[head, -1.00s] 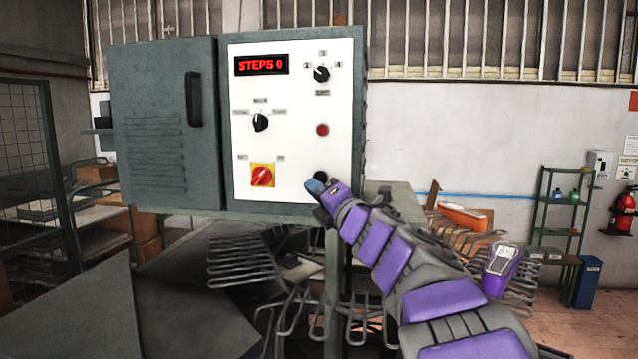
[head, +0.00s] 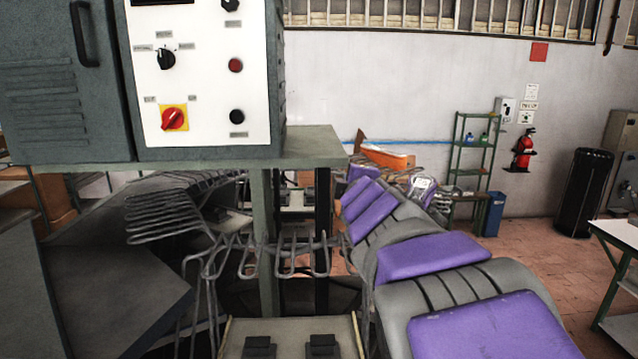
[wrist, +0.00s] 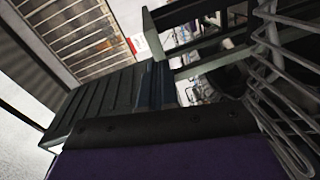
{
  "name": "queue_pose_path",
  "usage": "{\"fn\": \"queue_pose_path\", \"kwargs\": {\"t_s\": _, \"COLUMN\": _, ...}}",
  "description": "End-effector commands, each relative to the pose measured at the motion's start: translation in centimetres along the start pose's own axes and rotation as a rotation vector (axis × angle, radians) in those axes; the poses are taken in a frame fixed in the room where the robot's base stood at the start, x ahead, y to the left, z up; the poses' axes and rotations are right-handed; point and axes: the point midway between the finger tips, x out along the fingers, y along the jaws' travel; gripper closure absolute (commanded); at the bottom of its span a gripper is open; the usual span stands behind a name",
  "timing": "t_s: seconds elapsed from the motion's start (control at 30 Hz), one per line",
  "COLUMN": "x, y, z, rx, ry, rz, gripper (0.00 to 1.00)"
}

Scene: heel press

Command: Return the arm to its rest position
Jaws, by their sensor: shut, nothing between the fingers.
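My purple and grey arm (head: 430,255) rises from the lower right of the head view and bends away toward the wire racks. The control box panel (head: 205,85) stands at the upper left of the head view. It has a red rotary switch (head: 174,119) on a yellow plate, a black button (head: 237,117) and a red button (head: 236,65). My arm is apart from the panel.
Wire racks (head: 170,218) hang below the box, near my arm. A green table (head: 315,148) supports the box. Two black pedals (head: 322,346) sit low in front.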

Motion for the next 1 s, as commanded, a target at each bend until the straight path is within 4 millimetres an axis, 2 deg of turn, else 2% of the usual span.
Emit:
{"fn": "queue_pose_path", "kwargs": {"t_s": 0.03, "x": -1.0, "y": -1.6, "z": 1.9, "rx": 0.057, "ry": -0.056, "rz": -0.038, "gripper": 1.0}}
{"fn": "queue_pose_path", "kwargs": {"t_s": 0.2, "x": -4.5, "y": -7.2, "z": 7.5, "rx": 0.255, "ry": -0.245, "rz": -0.172, "gripper": 1.0}}
{"fn": "queue_pose_path", "kwargs": {"t_s": 0.4, "x": -10.0, "y": -14.4, "z": 12.2, "rx": 0.477, "ry": -0.453, "rz": -0.328, "gripper": 1.0}}
{"fn": "queue_pose_path", "kwargs": {"t_s": 0.5, "x": -13.2, "y": -18.0, "z": 13.7, "rx": 0.58, "ry": -0.553, "rz": -0.404, "gripper": 1.0}}
{"fn": "queue_pose_path", "kwargs": {"t_s": 0.73, "x": -21.2, "y": -26.4, "z": 15.3, "rx": 0.795, "ry": -0.785, "rz": -0.589, "gripper": 1.0}}
{"fn": "queue_pose_path", "kwargs": {"t_s": 1.0, "x": -31.9, "y": -35.2, "z": 14.4, "rx": 0.997, "ry": -1.058, "rz": -0.82, "gripper": 1.0}}
